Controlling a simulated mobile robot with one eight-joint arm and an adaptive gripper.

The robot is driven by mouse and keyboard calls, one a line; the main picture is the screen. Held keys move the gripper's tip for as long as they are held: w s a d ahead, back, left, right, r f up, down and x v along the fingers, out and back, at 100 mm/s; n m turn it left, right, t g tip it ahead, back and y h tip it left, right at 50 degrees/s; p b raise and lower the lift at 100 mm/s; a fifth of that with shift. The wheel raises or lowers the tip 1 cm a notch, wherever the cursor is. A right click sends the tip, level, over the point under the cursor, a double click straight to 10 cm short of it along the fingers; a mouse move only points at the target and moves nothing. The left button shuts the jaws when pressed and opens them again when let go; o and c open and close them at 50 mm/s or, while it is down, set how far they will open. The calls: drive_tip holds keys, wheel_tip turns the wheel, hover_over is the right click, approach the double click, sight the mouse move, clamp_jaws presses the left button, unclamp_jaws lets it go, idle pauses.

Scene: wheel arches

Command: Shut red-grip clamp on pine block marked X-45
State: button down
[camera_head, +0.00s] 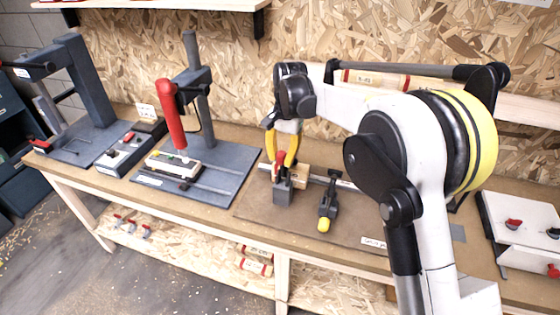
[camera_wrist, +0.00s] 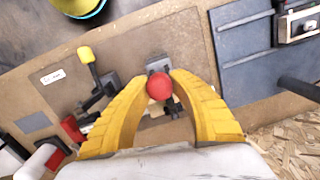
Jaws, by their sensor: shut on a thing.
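The red-grip clamp (camera_head: 283,190) stands on the brown board, its dark body upright and its red grip (camera_wrist: 160,86) at the top. My gripper (camera_head: 281,158) has its yellow fingers closed on that red grip from above, one on each side. The pine block (camera_head: 301,172) sits right beside the clamp and is partly hidden behind it. In the wrist view the block is mostly covered by my fingers. I cannot read its marking, nor tell whether the clamp's jaw touches it.
A yellow-tipped clamp (camera_head: 328,205) stands just to the right on the same board (camera_head: 270,215). A press with a red handle (camera_head: 170,112) stands on a grey plate to the left. A white box with knobs (camera_head: 520,225) is at the far right. The board's front is clear.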

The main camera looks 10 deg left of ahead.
drive_tip(key=shift+w+d, duration=0.1)
drive_tip(key=shift+w, duration=0.35)
idle(0.3)
drive_tip(key=c, duration=1.1)
unclamp_jaws()
drive_tip(key=shift+w, duration=0.1)
wheel_tip(320, 180, up, 12)
drive_tip(key=shift+w+d, duration=0.3)
drive_tip(key=shift+d, duration=0.1)
